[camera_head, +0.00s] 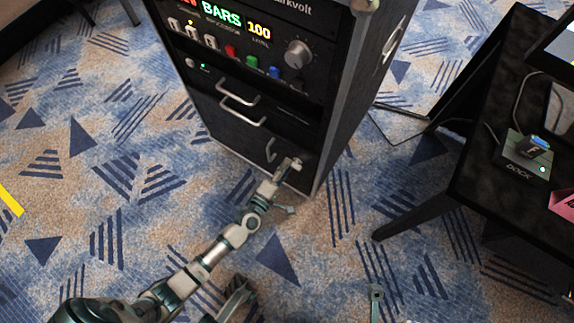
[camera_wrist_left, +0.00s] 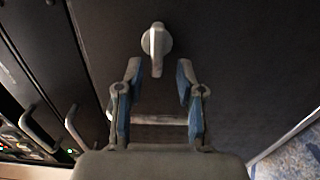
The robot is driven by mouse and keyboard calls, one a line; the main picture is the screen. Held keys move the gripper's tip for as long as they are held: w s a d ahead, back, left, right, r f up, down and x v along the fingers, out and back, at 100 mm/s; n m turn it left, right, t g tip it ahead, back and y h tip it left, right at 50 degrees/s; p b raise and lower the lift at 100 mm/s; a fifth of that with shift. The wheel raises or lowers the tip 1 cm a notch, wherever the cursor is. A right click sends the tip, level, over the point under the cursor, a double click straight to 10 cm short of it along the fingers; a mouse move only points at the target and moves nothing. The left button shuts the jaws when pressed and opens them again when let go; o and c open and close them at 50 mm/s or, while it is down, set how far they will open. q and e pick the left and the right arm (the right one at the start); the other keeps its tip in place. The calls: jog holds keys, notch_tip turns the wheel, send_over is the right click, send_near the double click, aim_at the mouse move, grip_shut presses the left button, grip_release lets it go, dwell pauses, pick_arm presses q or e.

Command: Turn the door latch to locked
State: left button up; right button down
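The door latch (camera_wrist_left: 155,42) is a pale round knob with a lever on the dark cabinet door (camera_wrist_left: 225,75). Its lever points down in the left wrist view, toward the door handle (camera_wrist_left: 160,120). In the head view, the latch (camera_head: 297,162) is small beside my gripper, low on the cabinet's front. My left gripper (camera_wrist_left: 158,72) is open, with its two blue-padded fingers apart. The lever's tip lies just beyond and between the fingertips in the picture; I see no contact. The gripper (camera_head: 283,181) partly covers the door in the head view. A grey piece at the bottom may be my right gripper.
Two drawer handles (camera_head: 240,95) stick out above the door. Knobs and coloured buttons (camera_head: 253,62) sit higher on the cabinet. A black table (camera_head: 475,165) with a dock (camera_head: 525,158) stands at right. Open carpet (camera_head: 90,150) lies left of the cabinet.

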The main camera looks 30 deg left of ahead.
pick_arm(q)
jog(key=s, duration=1.1)
jog(key=shift+a+f, duration=0.15)
jog(key=shift+a, duration=0.05)
jog(key=shift+s, duration=0.1)
